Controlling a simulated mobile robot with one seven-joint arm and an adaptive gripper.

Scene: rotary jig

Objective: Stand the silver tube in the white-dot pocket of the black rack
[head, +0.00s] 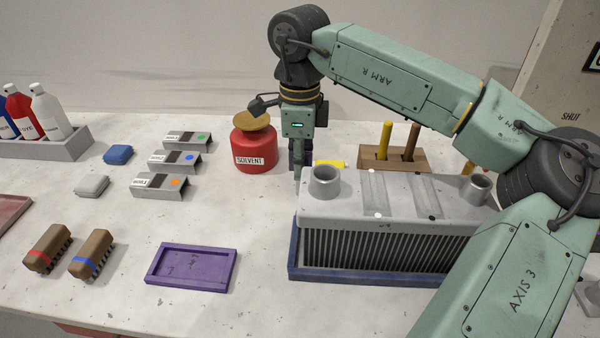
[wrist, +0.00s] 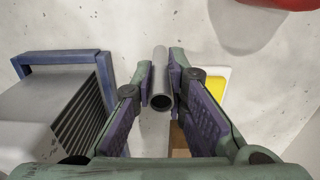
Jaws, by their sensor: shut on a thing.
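My gripper (wrist: 162,80) is shut on the silver tube (wrist: 161,98) in the wrist view. The tube is between the two fingers, with its dark open end toward the camera. In the head view my gripper (head: 300,165) points down behind the left end of the grey finned block, and I cannot make out the tube there. I cannot make out a black rack or a white-dot pocket in either view. A white dot and a black dot show on the grey finned block (head: 345,212).
The finned block stands in a blue tray (head: 365,275); the tray also shows in the wrist view (wrist: 62,58). A red solvent can (head: 255,150) is left of my gripper. A wooden holder (head: 408,160) with yellow and brown rods stands behind. A purple tray (head: 190,268) lies in front.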

